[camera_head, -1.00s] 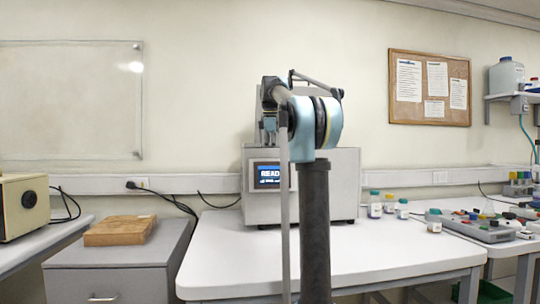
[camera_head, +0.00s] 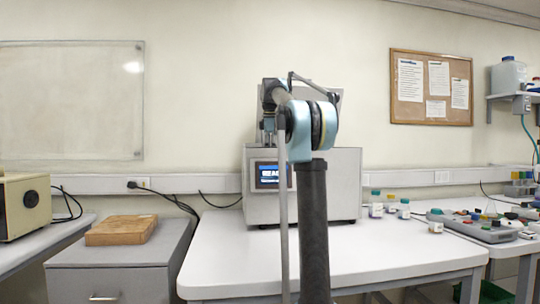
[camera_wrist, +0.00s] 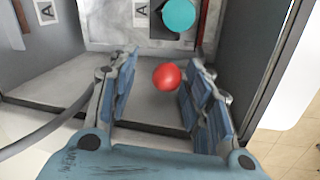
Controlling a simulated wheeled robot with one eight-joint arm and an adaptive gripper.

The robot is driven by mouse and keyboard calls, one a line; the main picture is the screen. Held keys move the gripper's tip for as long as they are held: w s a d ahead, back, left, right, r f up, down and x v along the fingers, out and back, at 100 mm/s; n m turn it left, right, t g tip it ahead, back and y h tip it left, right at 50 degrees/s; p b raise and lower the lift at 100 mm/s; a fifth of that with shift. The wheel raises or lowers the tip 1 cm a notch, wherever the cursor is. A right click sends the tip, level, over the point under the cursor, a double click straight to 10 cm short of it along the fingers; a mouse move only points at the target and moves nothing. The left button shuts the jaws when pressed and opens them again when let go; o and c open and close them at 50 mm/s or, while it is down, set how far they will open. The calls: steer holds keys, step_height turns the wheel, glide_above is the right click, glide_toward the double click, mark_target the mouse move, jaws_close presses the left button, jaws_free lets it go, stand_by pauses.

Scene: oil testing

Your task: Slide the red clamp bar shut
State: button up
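The red ball knob (camera_wrist: 166,76), which looks like the handle of the red clamp bar, shows in the wrist view between the fingers of my gripper (camera_wrist: 163,58). The blue padded fingers are apart, with a visible gap left of the knob; contact on the right is unclear. A thin red strip (camera_wrist: 201,32) behind the right finger may be part of the bar. The rest of the bar is hidden.
A teal round part (camera_wrist: 180,14) sits just beyond the knob. Dark side walls (camera_wrist: 262,50) and a grey floor (camera_wrist: 50,90) enclose the space. In the head view, several small bottles (camera_head: 376,204) stand right of the machine. The white table front (camera_head: 400,260) is clear.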

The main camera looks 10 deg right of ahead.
steer(key=shift+r, duration=0.1)
step_height(320, 180, up, 12)
steer(key=s, duration=0.2)
steer(key=shift+a+f, duration=0.25)
stand_by(0.3)
steer(key=shift+s, duration=0.1)
stand_by(0.4)
